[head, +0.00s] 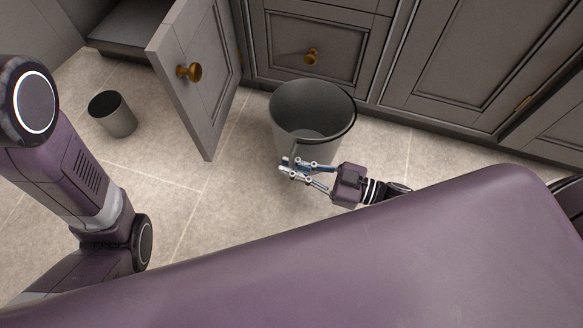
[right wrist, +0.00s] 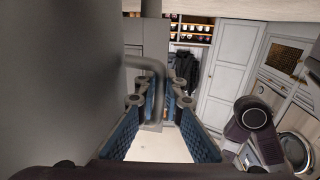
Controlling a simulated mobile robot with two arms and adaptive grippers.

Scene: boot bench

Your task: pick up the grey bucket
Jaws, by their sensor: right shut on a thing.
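The grey bucket (head: 290,128) stands near the cabinet fronts in the head view, upright with its open top and dark rim facing up. It looks empty inside. In the right wrist view its grey wall (right wrist: 60,75) fills the left side, and a bent grey handle (right wrist: 152,64) comes off it. My right gripper (head: 284,168) is at the bucket's near side, shut on that handle; its blue-padded fingers (right wrist: 163,100) lie on both sides of it. My left arm shows at the left, but its gripper is out of view.
A smaller dark grey bin (head: 113,116) stands on the tiled floor at the left. A cabinet door (head: 198,80) with a brass knob hangs open between it and the bucket. Closed cabinets (head: 455,60) line the back.

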